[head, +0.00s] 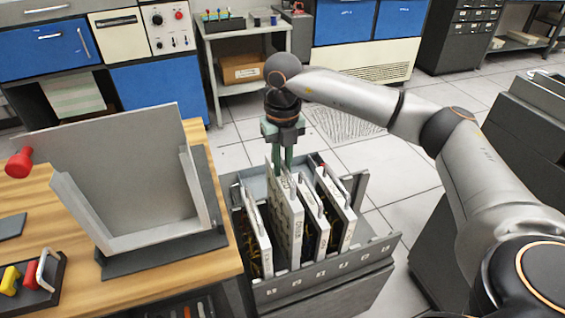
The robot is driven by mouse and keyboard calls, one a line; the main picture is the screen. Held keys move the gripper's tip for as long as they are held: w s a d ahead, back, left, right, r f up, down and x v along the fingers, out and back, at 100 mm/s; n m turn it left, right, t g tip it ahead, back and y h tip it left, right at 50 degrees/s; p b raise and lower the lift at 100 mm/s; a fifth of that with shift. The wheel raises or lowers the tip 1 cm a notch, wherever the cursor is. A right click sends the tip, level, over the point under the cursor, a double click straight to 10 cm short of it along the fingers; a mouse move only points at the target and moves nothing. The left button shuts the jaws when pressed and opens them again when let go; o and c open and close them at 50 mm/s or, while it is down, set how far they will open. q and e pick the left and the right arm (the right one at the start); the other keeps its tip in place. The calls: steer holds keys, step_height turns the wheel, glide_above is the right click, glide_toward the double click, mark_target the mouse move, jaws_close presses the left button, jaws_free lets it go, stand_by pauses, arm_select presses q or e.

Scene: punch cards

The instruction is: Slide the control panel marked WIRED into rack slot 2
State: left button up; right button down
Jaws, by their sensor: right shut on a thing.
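A grey rack (320,283) in the middle holds several upright white panels side by side. My right gripper (283,165) points down at the rack and is shut on a white panel (287,222), second from the left. This panel stands a little higher than its neighbours and has its lower part between the rack walls. The markings on the panel edges and the small slot labels along the rack's front are too small to read surely, so I cannot confirm which panel is WIRED. My left gripper is not in view.
A wooden bench (90,273) on the left carries a large grey open-fronted stand (125,165). A dark tray (38,297) with coloured handles and a red knob (20,163) are at the far left. Other panels (256,240) (335,205) stand close on both sides of the held one.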

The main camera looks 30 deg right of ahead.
mark_target(282, 178)
steer(key=shift+w, duration=0.1)
steer(key=shift+f+b, duration=2.35)
steer(key=shift+f, duration=1.35)
steer(key=shift+f+b, duration=0.85)
steer(key=shift+f, duration=0.35)
